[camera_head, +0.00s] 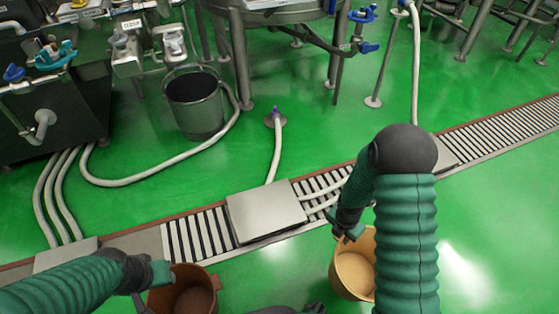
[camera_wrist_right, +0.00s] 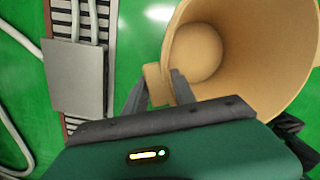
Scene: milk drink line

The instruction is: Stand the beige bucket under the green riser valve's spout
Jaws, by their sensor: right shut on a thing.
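The beige bucket (camera_head: 352,273) hangs at my right gripper (camera_head: 346,233), at the lower right of the head view. In the right wrist view the bucket (camera_wrist_right: 275,62) shows its round open mouth, and my right gripper (camera_wrist_right: 158,92) is shut on the tab at its rim. My left gripper (camera_head: 148,290) is beside a brown bucket (camera_head: 190,296) at the lower left; its fingers are too hidden to tell their state. A teal-handled valve (camera_head: 56,54) is at the upper left; I cannot tell whether it is the green riser valve.
A grated drain (camera_head: 195,236) crosses the floor, with a metal cover plate (camera_head: 266,211) over part of it. Pale hoses (camera_head: 150,178) lie on the green floor. A grey metal bucket (camera_head: 194,103) stands near the machines. Open floor lies around the drain.

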